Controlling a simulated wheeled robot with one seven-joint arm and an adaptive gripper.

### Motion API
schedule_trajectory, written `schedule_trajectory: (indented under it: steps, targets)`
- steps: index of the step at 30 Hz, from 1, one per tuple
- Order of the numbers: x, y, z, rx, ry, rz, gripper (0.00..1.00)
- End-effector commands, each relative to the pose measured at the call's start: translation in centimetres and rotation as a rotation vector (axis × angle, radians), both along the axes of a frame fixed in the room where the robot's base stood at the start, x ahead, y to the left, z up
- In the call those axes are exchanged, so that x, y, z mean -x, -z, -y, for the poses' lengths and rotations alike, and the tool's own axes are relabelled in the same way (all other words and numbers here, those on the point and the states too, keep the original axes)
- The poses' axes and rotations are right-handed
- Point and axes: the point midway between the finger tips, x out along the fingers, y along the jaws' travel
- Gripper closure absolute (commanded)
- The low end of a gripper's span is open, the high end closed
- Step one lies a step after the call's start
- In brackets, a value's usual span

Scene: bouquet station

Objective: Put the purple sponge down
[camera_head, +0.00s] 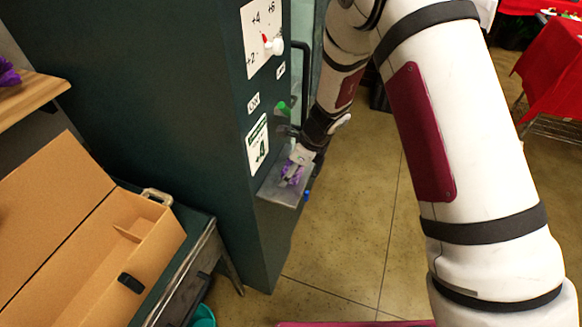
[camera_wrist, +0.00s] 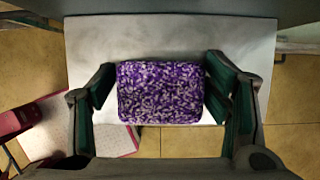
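The purple sponge (camera_wrist: 160,92), speckled with white, is between the two fingers of my gripper (camera_wrist: 161,88) in the wrist view. Its sides are very close to the fingertips, with narrow gaps showing, so the fingers look slightly open around it. It appears to rest on the grey metal shelf (camera_wrist: 85,45), near the shelf's front edge. In the head view, the purple sponge (camera_head: 292,174) shows small beneath my gripper (camera_head: 297,163), over the shelf (camera_head: 273,188) on the side of the dark green cabinet. The sponge's underside is hidden.
The dark green cabinet (camera_head: 170,90) stands close behind the shelf, with a dial panel (camera_head: 262,35) and labels. An open cardboard box (camera_head: 100,255) lies on a bench at lower left. A wooden shelf (camera_head: 30,98) is at far left. Tiled floor (camera_head: 345,240) is clear right of the cabinet.

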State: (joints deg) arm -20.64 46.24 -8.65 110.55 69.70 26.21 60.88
Motion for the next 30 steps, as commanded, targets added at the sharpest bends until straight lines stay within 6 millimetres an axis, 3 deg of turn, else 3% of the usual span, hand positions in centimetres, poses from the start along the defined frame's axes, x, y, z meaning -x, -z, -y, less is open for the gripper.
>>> schedule_trajectory:
  steps: [16, 30]
  targets:
    - [0.0, -0.7, 0.1, 0.002, 0.002, 0.002, 0.24]
    - [0.9, -9.5, 3.6, 0.0, 0.003, 0.006, 0.24]
